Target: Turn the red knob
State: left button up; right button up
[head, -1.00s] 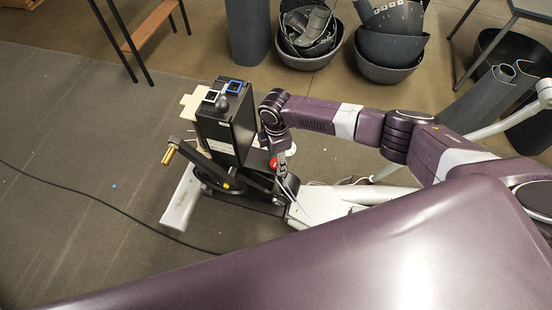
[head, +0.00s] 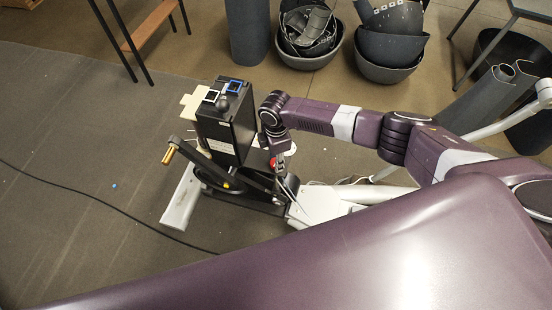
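The small red knob (head: 272,163) shows on the elliptical machine (head: 228,135), to the right of its black upright housing. It is partly hidden by my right wrist. My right gripper (head: 287,188) points down from the wrist, close beside the knob and just below it in the picture. I cannot tell whether its fingers touch the knob, or whether they are open or shut. My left gripper is not in view.
A crank with a brass-coloured pedal shaft (head: 168,155) sticks out to the machine's left. A black cable (head: 90,197) runs across the grey floor mat. Stacked dark bins (head: 390,45) and a grey cylinder (head: 248,30) stand at the back. The mat at left is mostly clear.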

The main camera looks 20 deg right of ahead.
jog(key=shift+r, duration=0.1)
jog(key=m+p, duration=0.2)
jog(key=m, duration=0.2)
jog(key=shift+m+p, duration=1)
jog(key=shift+m, duration=1)
jog(key=o, duration=1.2)
jog(key=shift+c, duration=0.2)
notch_tip(320, 180, up, 12)
